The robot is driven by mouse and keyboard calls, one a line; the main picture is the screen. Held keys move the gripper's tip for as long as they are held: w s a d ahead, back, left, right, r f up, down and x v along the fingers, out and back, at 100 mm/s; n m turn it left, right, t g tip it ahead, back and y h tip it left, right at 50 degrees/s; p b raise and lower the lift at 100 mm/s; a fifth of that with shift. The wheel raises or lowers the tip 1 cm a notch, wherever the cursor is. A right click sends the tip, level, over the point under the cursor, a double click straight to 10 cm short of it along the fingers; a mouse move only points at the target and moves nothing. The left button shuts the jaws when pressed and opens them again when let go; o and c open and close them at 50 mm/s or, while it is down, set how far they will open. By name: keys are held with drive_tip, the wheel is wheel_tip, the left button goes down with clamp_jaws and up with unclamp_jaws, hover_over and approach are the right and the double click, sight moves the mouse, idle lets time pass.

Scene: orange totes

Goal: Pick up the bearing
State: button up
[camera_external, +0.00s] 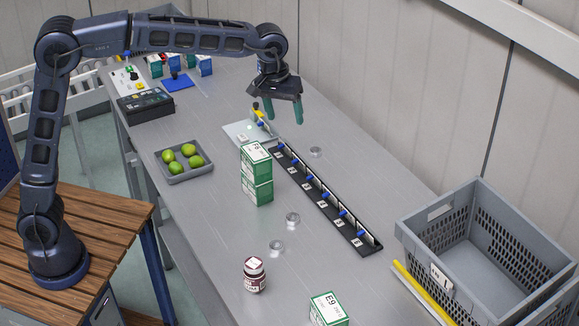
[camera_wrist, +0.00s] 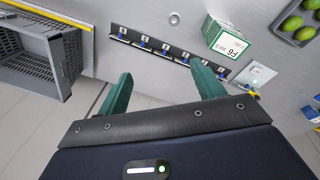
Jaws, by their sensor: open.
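Three small, shiny ring-shaped pieces that look like bearings lie flat on the grey table. One bearing (camera_external: 316,152) is on the wall side of the black rack. A second bearing (camera_external: 292,219) and a third bearing (camera_external: 276,246) lie on the other side of the rack, close together. In the wrist view one bearing (camera_wrist: 174,18) shows at the top, beyond the rack; I cannot tell which of these it is. My gripper (camera_external: 285,110) is open and empty, high above the table near the rack's far end. Its green fingers (camera_wrist: 160,76) are spread wide in the wrist view.
The black rack (camera_external: 324,205) with numbered slots runs along the table. Green-white boxes (camera_external: 257,174) are stacked beside it.

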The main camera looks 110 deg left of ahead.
drive_tip(key=w+a+f+n, duration=0.3)
drive_tip(key=a+f, duration=0.2)
drive_tip(key=a, duration=0.5)
drive_tip(key=n+g, duration=0.2)
drive_tip(key=n, duration=0.6)
hover_over(316, 150)
wheel_tip(316, 150, down, 24)
drive_tip(key=shift+h, duration=0.4)
drive_tip(key=f, duration=0.4)
drive_tip(key=shift+w+a+f, duration=0.1)
drive_tip(key=shift+w+f, duration=0.15)
drive_tip(key=shift+w, duration=0.15)
drive_tip(key=shift+s+f, duration=0.25)
drive_tip(key=shift+f, duration=1.1)
drive_tip(key=shift+s+f, duration=0.2)
drive_tip(key=shift+f, duration=1.15)
drive_tip(key=c, duration=1.1)
drive_tip(key=shift+r, duration=0.15)
